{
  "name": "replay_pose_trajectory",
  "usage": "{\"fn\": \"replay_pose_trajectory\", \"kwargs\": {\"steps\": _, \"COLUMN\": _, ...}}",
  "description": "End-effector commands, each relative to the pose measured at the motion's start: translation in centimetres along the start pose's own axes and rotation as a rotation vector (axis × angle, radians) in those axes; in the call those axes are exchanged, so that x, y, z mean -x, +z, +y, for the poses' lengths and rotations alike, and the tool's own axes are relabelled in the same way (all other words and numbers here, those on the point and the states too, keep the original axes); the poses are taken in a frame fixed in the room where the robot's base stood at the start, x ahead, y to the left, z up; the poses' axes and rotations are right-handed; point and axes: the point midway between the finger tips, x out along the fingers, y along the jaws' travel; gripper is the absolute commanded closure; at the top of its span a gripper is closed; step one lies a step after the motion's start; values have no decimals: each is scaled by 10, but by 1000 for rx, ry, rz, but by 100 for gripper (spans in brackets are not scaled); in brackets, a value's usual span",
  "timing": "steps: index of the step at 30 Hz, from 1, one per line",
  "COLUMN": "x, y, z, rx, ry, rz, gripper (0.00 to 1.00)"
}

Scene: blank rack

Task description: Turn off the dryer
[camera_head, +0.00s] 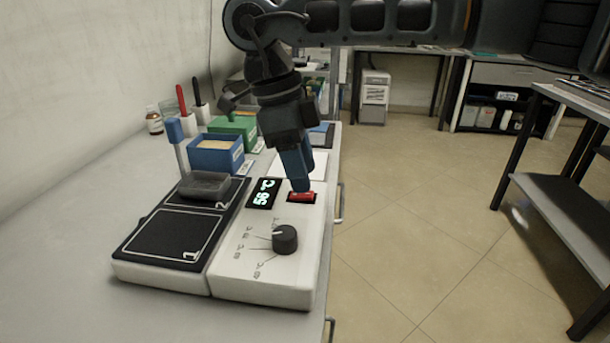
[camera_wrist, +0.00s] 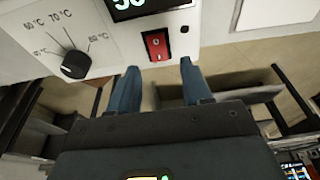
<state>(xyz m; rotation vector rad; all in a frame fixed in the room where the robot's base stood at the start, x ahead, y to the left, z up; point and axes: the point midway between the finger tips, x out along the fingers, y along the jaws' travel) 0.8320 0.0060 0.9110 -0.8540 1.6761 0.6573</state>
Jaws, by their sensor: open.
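The dryer (camera_head: 268,264) is a white panel unit at the front of the bench. Its display (camera_head: 263,193) is lit and reads 56 °C. A dark round knob (camera_head: 285,239) sits below the display. The red rocker switch (camera_head: 301,197) is in a black frame right of the display; it also shows in the wrist view (camera_wrist: 156,45). My gripper (camera_head: 300,187) points down close over the switch, its blue fingers seeming near it; contact cannot be told. In the wrist view the blue fingers (camera_wrist: 161,86) are apart with nothing between them, and the switch lies beyond them.
A black two-pad plate (camera_head: 165,235) adjoins the dryer on the left, with a dark block (camera_head: 205,186) on it. Blue (camera_head: 216,153) and green (camera_head: 235,128) boxes and a small bottle (camera_head: 153,120) stand behind. Open floor lies right of the bench.

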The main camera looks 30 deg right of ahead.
Motion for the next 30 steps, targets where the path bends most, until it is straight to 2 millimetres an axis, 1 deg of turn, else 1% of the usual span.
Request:
{"fn": "replay_pose_trajectory", "kwargs": {"steps": 1, "x": 11, "y": 0, "z": -1, "rx": -1, "ry": -3, "rz": -1, "gripper": 51}}
{"fn": "replay_pose_trajectory", "kwargs": {"steps": 3, "x": 23, "y": 0, "z": -1, "rx": -1, "ry": -3, "rz": 0, "gripper": 51}}
{"fn": "replay_pose_trajectory", "kwargs": {"steps": 6, "x": 36, "y": 0, "z": 0, "rx": 0, "ry": -3, "rz": 1, "gripper": 51}}
{"fn": "replay_pose_trajectory", "kwargs": {"steps": 10, "x": 48, "y": 0, "z": 0, "rx": 0, "ry": -1, "rz": 0, "gripper": 51}}
{"fn": "replay_pose_trajectory", "kwargs": {"steps": 15, "x": 52, "y": 0, "z": 0, "rx": 0, "ry": 0, "rz": 0, "gripper": 51}}
{"fn": "replay_pose_trajectory", "kwargs": {"steps": 30, "x": 51, "y": 0, "z": 0, "rx": 0, "ry": 0, "rz": 1, "gripper": 51}}
